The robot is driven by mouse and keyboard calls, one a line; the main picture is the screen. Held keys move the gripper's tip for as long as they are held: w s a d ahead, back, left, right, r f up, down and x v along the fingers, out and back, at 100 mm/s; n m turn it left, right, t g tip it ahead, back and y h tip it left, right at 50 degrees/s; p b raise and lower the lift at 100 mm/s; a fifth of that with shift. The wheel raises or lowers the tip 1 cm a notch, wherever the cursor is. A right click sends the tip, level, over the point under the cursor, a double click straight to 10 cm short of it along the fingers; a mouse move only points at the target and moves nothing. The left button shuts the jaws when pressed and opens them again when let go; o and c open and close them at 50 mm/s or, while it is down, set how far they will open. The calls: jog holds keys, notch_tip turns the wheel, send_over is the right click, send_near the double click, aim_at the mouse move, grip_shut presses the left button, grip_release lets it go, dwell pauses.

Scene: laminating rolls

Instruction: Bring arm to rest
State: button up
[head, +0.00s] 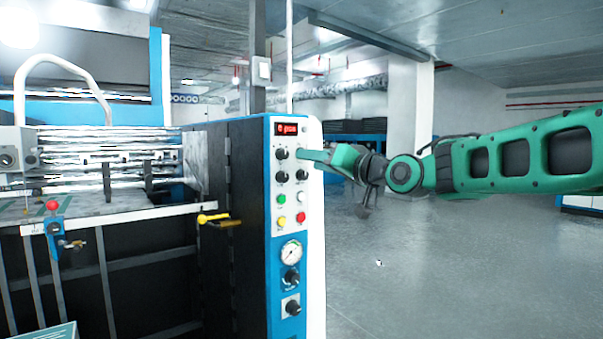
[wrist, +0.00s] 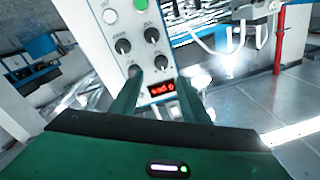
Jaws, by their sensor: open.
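My green arm reaches in from the right in the head view, and my gripper (head: 306,156) is at the upper right of the blue and white control panel (head: 262,215). It covers the place beside the upper left black knob (head: 281,153). In the wrist view my gripper (wrist: 148,74) has two green fingers spread apart, with nothing visibly held between them. The panel appears turned over there, with the red display (wrist: 162,88) below the knobs. The fingertips are very close to the lower knobs. I cannot tell whether they touch.
The laminating machine (head: 110,205) fills the left side, with a yellow-handled lever (head: 214,219) sticking out. Open grey floor (head: 450,260) lies to the right of the panel. A white pillar (head: 408,105) stands behind my arm.

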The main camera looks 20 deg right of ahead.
jog(key=s+d+f+m+g+h, duration=0.1)
jog(key=s+d+f+g+h, duration=0.35)
jog(key=f, duration=0.65)
jog(key=s+d+f+m+g+h, duration=0.1)
jog(key=s+d+f+g, duration=0.2)
jog(key=s+d+f, duration=0.65)
jog(key=s+f+m+g, duration=0.1)
jog(key=s+f+g, duration=0.4)
jog(key=s+f, duration=0.4)
jog(key=s+f+m+g, duration=0.2)
jog(key=s+f+g, duration=0.3)
jog(key=s, duration=1.2)
notch_tip(320, 180, down, 4)
jog(key=shift+a+r, duration=0.15)
jog(key=shift+a, duration=0.25)
jog(key=shift+h, duration=0.25)
jog(key=shift+w+f, duration=0.25)
jog(key=shift+w, duration=0.35)
